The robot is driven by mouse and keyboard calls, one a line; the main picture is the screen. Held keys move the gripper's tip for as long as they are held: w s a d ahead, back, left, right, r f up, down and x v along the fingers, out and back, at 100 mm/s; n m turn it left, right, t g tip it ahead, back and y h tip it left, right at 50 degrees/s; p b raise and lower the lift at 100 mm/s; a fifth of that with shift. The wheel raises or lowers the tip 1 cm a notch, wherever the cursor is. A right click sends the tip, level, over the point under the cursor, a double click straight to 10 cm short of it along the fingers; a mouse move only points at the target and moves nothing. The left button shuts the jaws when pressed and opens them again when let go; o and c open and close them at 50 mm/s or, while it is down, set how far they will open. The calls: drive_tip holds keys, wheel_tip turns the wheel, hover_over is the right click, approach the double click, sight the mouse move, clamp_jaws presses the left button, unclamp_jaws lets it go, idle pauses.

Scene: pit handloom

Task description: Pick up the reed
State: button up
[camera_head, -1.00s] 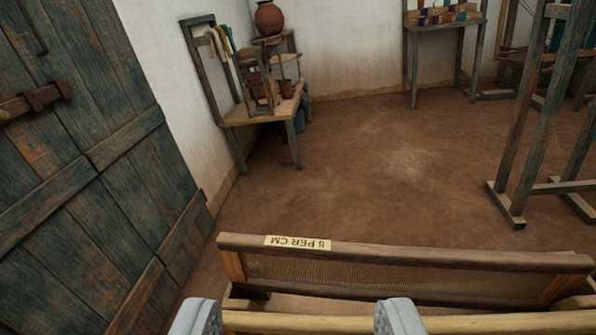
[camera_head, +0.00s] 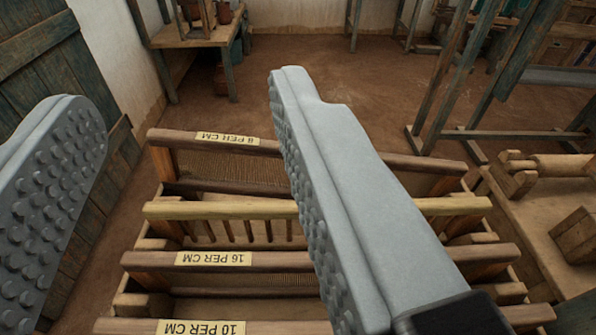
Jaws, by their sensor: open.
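Several long wooden reeds lie in a rack in front of me. The farthest reed (camera_head: 312,151) has a yellow "8 PER CM" label. A middle reed (camera_head: 220,258) is marked "16 PER CM", and the nearest (camera_head: 285,328) "10 PER CM". The labels appear upside down. My gripper (camera_head: 180,95) is open and empty. Its two grey studded fingers are wide apart over the rack. The right finger hides part of each reed, and the left finger is off to the left of the rack. I cannot tell whether either touches anything.
A pale bar with pegs (camera_head: 222,210) lies between the two farther reeds. A wooden door (camera_head: 45,75) is at left. A small table (camera_head: 195,38) stands at the back left, and a loom frame (camera_head: 450,90) at right. The brown floor (camera_head: 300,65) behind the rack is clear.

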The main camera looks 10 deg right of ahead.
idle(0.4)
drive_tip(key=w+d+f+m+g+y, duration=0.1)
drive_tip(key=w+d+f+m+g, duration=0.35)
drive_tip(key=w+m+g, duration=0.35)
drive_tip(key=w+d+f+m+g, duration=0.3)
drive_tip(key=w+d+m, duration=0.25)
drive_tip(key=w, duration=0.35)
drive_tip(key=w+d+f+m+g+y, duration=0.1)
drive_tip(key=w+d+f+m+g, duration=0.25)
drive_tip(key=w+m+g, duration=0.45)
drive_tip(key=f, duration=0.5)
drive_tip(key=a+f+t, duration=0.1)
drive_tip(key=f, duration=0.5)
drive_tip(key=w+f+n+t, duration=0.1)
drive_tip(key=f, duration=0.5)
drive_tip(key=shift+a, duration=0.4)
clamp_jaws()
